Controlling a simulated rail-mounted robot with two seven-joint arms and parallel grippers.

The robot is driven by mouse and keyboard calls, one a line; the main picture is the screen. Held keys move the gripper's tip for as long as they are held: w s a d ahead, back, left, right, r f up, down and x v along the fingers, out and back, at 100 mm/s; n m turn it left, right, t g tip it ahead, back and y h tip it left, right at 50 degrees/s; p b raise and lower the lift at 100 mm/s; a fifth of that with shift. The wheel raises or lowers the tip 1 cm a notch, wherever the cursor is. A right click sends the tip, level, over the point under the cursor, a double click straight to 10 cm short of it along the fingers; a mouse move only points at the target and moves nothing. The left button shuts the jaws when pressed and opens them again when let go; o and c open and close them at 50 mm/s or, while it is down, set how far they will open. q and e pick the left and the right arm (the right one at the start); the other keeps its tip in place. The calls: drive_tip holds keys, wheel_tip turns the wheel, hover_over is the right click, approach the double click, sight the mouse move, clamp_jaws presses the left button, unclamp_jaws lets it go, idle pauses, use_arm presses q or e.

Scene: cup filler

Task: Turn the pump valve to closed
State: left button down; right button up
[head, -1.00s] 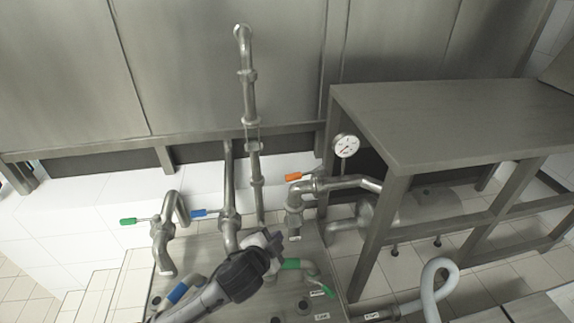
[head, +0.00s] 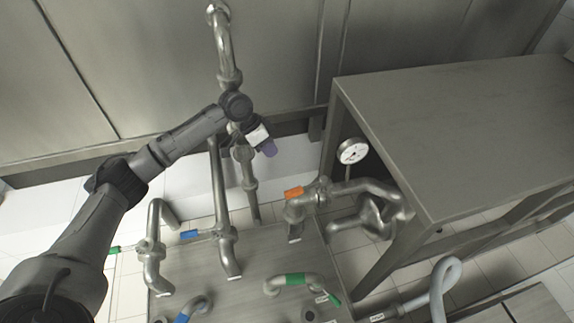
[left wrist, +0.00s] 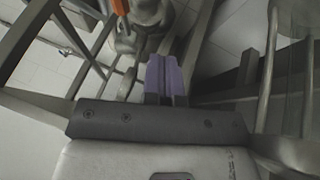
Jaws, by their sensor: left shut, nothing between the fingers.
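The orange valve handle (head: 293,193) sits on the steel pipe that runs right toward the round steel pump body (head: 370,217). The handle points left from its valve. No marking tells me which valve is the pump valve. In the left wrist view the orange handle (left wrist: 120,8) is at the top edge, partly cut off, above the left of the fingers. My left gripper (head: 269,149) has purple fingers and is above and left of the handle in the head view, apart from it. Its fingers (left wrist: 167,78) are together and empty. My right gripper is not in view.
A blue handle (head: 188,234) and a green handle (head: 114,250) are on valves to the left. A vertical pipe (head: 222,45) stands behind my left gripper. A steel table (head: 440,130) and a pressure gauge (head: 352,151) are to the right. A pale hose (head: 437,290) lies at lower right.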

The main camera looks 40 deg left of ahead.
sight(306, 188)
use_arm(q)
drive_tip(key=d+f+g+h+p, duration=0.1)
drive_tip(key=d+f+p, duration=0.1)
drive_tip(key=d+f, duration=0.5)
drive_tip(key=shift+f, duration=0.5)
idle(0.4)
